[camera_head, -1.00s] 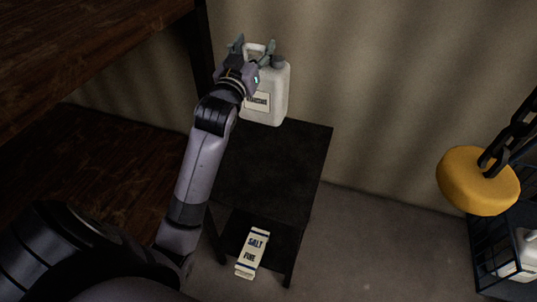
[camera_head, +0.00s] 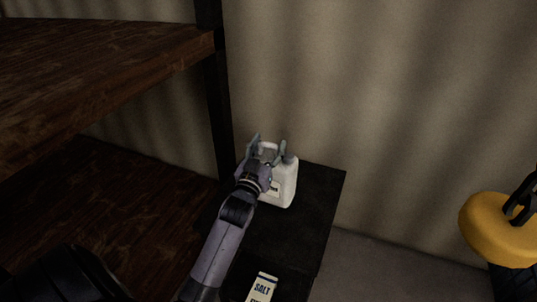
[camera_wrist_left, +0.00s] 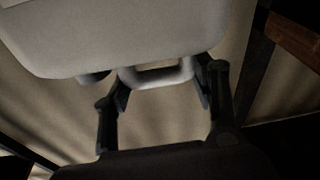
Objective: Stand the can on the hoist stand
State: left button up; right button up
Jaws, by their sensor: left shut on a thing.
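The can (camera_head: 287,181) is a white jerry can with a dark cap and a printed label. It is upright over the top of a small black stand (camera_head: 318,197); I cannot tell whether its base touches. My left gripper (camera_head: 268,147) is shut on the can's handle. In the left wrist view the can (camera_wrist_left: 130,35) fills the top, and its handle (camera_wrist_left: 158,74) lies between the fingers of my left gripper (camera_wrist_left: 161,84). My forearm hides part of the stand. I cannot tell whether this is the hoist stand. My right gripper is out of view.
A cream packet marked SALT (camera_head: 262,287) shows at the bottom edge. A brown wooden shelf unit (camera_head: 110,65) with a dark post (camera_head: 219,100) stands close on the left. The stand's right part looks bare.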

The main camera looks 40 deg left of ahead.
pick_arm(q)
jog(key=shift+f, duration=1.2)
jog(key=o, duration=1.6)
jog(key=shift+o, duration=0.2)
jog(key=b+v, duration=0.1)
jog(key=v, duration=1.1)
